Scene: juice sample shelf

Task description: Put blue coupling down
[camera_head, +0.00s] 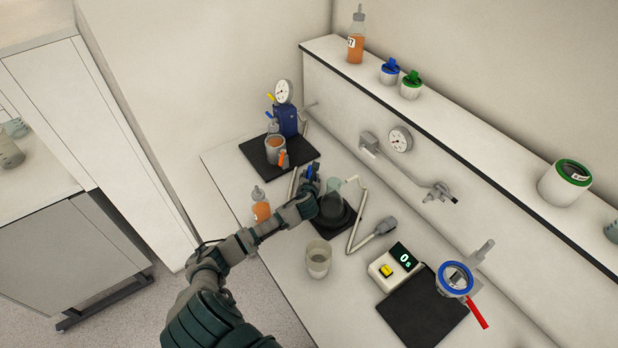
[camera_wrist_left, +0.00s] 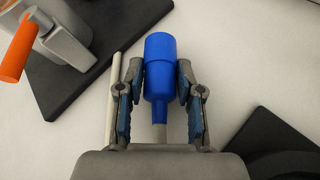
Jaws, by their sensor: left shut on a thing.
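The blue coupling (camera_wrist_left: 160,72) is a stepped blue cylinder with a pale stem below it. In the left wrist view it is between the two fingers of my left gripper (camera_wrist_left: 160,85), which is shut on it. In the head view my left gripper (camera_head: 308,186) is over the bench between the two black mats, and only a small bit of the blue coupling (camera_head: 309,171) shows there. Whether it touches the bench is hard to tell. My right gripper is not in view.
A black mat (camera_head: 252,152) carries a blue device with a gauge and an orange-handled cup. A clear beaker (camera_head: 318,260) is in front. A hinged tube (camera_head: 358,226) stands near the flask.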

